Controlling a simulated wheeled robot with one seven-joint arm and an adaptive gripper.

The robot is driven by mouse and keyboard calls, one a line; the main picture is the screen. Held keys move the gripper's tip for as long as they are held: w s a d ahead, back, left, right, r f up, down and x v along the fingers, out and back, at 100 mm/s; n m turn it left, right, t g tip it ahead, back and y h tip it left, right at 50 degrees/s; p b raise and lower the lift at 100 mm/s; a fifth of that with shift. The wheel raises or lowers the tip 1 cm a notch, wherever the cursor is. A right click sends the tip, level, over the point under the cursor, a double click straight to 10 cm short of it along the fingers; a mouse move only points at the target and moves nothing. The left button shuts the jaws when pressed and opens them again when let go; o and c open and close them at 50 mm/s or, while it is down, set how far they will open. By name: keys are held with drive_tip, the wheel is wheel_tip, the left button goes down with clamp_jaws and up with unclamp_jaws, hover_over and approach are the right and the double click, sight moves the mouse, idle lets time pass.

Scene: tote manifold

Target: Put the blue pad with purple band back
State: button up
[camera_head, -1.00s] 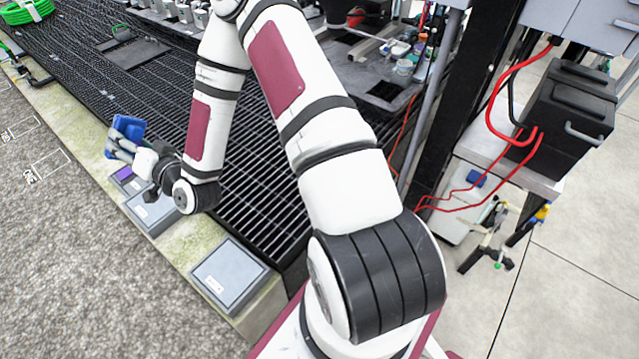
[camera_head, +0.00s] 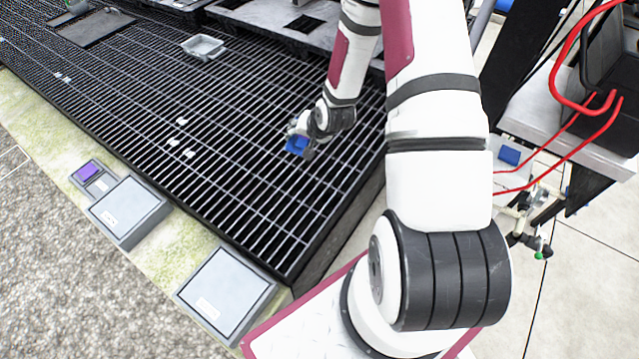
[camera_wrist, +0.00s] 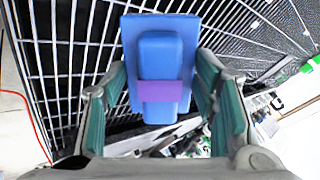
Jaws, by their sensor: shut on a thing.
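The blue pad with a purple band (camera_wrist: 160,50) is held between the two green-lined fingers of my gripper (camera_wrist: 160,95) in the wrist view. The purple band wraps around the pad's narrower raised part. In the head view my gripper (camera_head: 303,132) is over the black grating, with the blue pad (camera_head: 296,144) at its tip. I cannot tell the exact height of the pad above the grating. A small grey holder with a purple patch (camera_head: 88,171) sits on the concrete ledge at the left.
Two larger grey boxes with pale tops, one in the middle (camera_head: 128,210) and one nearer (camera_head: 226,292), stand on the ledge (camera_head: 40,125). A grey tray (camera_head: 203,47) and small white pieces lie on the grating (camera_head: 230,130). Red cables hang at the right.

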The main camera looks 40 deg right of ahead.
drive_tip(key=s+d+f+m+g+b, duration=0.5)
drive_tip(key=s+d+f+g+b, duration=0.2)
drive_tip(key=s+d+f+b, duration=0.7)
drive_tip(key=w+a+f, duration=0.1)
drive_tip(key=w+a, duration=0.1)
drive_tip(key=w, duration=0.2)
drive_tip(key=w+a, duration=0.3)
drive_tip(key=w+a+f+p, duration=0.1)
drive_tip(key=w+a, duration=0.1)
drive_tip(key=w, duration=0.2)
drive_tip(key=shift+w+a+f, duration=0.3)
drive_tip(key=shift+w, duration=0.05)
drive_tip(key=shift+f+b, duration=0.45)
drive_tip(key=shift+f, duration=1.25)
drive_tip(key=shift+c, duration=0.3)
drive_tip(key=o, duration=1.1)
